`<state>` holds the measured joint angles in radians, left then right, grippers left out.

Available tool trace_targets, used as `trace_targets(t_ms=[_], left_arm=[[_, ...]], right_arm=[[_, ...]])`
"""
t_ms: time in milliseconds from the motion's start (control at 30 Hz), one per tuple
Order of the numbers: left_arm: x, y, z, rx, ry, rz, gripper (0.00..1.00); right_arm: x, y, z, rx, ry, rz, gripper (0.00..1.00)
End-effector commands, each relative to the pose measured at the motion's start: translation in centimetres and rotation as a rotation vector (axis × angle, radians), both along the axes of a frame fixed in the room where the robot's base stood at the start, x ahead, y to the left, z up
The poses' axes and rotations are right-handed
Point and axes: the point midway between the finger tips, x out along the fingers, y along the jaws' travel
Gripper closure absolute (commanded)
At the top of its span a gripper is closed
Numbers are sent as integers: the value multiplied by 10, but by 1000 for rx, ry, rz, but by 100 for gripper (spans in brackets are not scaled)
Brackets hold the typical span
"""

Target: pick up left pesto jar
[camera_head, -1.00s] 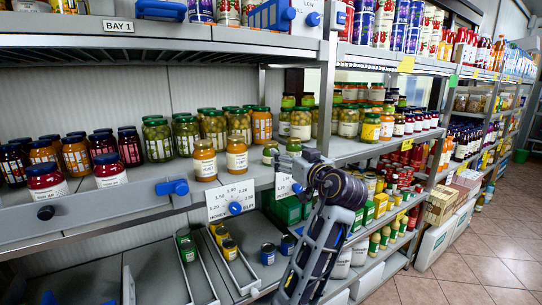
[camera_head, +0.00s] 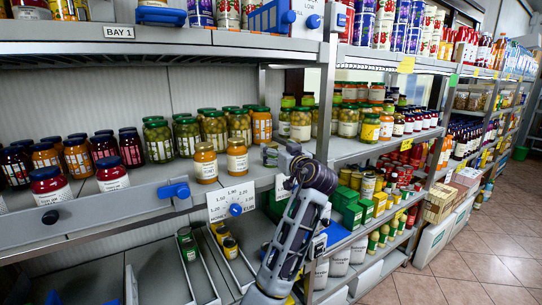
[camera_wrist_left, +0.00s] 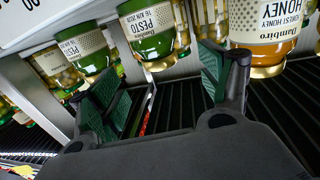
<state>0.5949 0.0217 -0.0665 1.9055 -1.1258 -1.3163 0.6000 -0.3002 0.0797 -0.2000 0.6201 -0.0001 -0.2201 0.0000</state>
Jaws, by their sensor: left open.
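Two pesto jars with cream labels show in the left wrist view. One pesto jar (camera_wrist_left: 148,36) is beyond the gap between my fingers, and the other pesto jar (camera_wrist_left: 86,52) is off to its left. My left gripper (camera_wrist_left: 163,88) is open, its two green-padded fingers spread apart with nothing between them. In the head view my left gripper (camera_head: 278,157) is at the shelf front, just right of the honey jars, and largely hides the pesto jars there. My right gripper is in neither view.
Honey jars (camera_head: 237,157) stand close on the left at the shelf edge; one honey jar (camera_wrist_left: 264,30) is near the right finger in the wrist view. Olive jars (camera_head: 214,130) are behind. A price card (camera_head: 231,200) hangs below the shelf edge.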

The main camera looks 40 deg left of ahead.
Motion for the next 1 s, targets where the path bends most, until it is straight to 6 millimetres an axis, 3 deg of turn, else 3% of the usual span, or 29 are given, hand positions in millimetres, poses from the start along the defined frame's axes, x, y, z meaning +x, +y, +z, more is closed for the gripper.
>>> trace_targets(t_ms=[367, 1000], left_arm=[[1, 2, -1, 1, 1, 0, 22], [26, 44, -9, 1, 1, -1, 22]], right_arm=[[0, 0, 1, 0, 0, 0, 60], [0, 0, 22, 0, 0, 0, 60]])
